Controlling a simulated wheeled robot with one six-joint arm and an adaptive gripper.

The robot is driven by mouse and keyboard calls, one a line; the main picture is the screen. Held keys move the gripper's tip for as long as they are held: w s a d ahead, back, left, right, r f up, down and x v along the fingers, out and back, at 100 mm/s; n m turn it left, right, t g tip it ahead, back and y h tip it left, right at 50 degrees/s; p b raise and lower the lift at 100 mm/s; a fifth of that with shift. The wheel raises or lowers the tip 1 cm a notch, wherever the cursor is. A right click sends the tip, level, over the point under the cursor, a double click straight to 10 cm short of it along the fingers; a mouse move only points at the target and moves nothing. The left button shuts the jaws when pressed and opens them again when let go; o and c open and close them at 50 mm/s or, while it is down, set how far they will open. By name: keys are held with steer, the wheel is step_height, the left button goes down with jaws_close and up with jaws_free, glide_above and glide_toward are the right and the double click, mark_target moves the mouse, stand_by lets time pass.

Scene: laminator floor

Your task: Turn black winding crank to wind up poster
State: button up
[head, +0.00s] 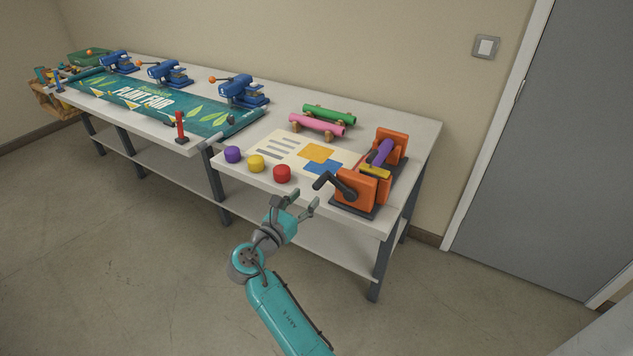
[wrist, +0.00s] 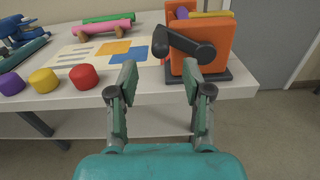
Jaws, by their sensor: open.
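The black winding crank (head: 333,184) sticks out from the front of the orange winding stand (head: 357,189) at the right end of the table. In the wrist view the crank (wrist: 184,43) points left from its hub, with its knob at the left end. A purple roll (head: 381,152) lies between the orange end plates. The poster (head: 283,147), cream with orange and blue blocks, lies flat on the table left of the stand. My gripper (head: 297,205) is open and empty, in front of the table edge, below and short of the crank, not touching it.
Purple (head: 233,154), yellow (head: 256,163) and red (head: 282,173) knobs line the table's front edge. Pink (head: 317,125) and green (head: 329,114) rolls lie behind the poster. A banner (head: 160,108) and blue presses (head: 243,90) are further left. Floor before the table is clear.

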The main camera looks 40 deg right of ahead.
mark_target(321, 182)
steer(key=x, duration=0.9)
steer(key=shift+f, duration=0.1)
jaws_close()
